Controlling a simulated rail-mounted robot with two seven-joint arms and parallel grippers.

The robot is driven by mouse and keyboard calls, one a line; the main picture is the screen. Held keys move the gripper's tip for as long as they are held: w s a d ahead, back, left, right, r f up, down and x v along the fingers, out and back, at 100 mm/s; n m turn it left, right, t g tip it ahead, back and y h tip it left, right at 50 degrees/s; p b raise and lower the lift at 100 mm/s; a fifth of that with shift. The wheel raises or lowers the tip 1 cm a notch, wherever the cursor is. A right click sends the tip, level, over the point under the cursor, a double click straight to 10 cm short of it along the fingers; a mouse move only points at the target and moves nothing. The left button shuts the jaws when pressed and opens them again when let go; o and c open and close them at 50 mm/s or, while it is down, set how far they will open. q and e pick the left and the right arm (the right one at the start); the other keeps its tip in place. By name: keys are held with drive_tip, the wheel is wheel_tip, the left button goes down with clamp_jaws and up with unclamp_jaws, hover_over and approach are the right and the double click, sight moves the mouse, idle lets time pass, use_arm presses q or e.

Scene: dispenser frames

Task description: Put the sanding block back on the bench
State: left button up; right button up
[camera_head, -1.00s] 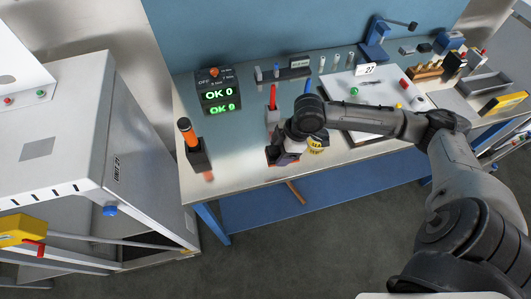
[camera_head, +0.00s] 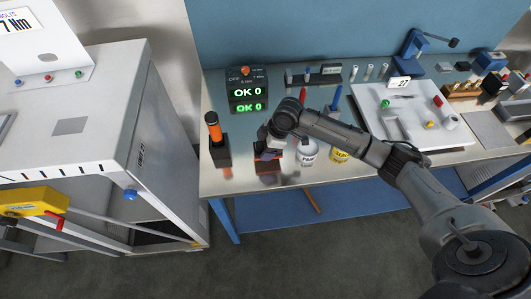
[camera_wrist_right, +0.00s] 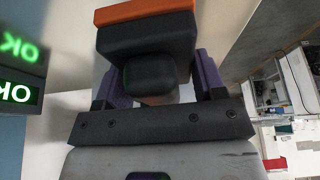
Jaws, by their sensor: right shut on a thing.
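My right gripper (camera_head: 268,150) is over the front left of the metal bench (camera_head: 300,182), with its purple fingers pointing down. In the right wrist view the gripper (camera_wrist_right: 162,78) is shut on the sanding block (camera_wrist_right: 150,42), a dark block with a rounded grip and an orange face. In the head view the block (camera_head: 268,168) is a small dark and reddish shape under the fingers, partly hidden by them. I cannot tell whether it touches the bench top. My left gripper is not in view.
An orange-handled tool (camera_head: 213,130) stands in a dark holder just left of the gripper. A white can (camera_head: 308,153) and a yellow can (camera_head: 340,156) stand to its right. A display reading OK 0 (camera_head: 247,92) is behind. A white board (camera_head: 415,115) lies farther right.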

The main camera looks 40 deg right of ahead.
drive_tip(key=shift+f, duration=2.05)
drive_tip(key=shift+f, duration=0.15)
drive_tip(key=o, duration=0.9)
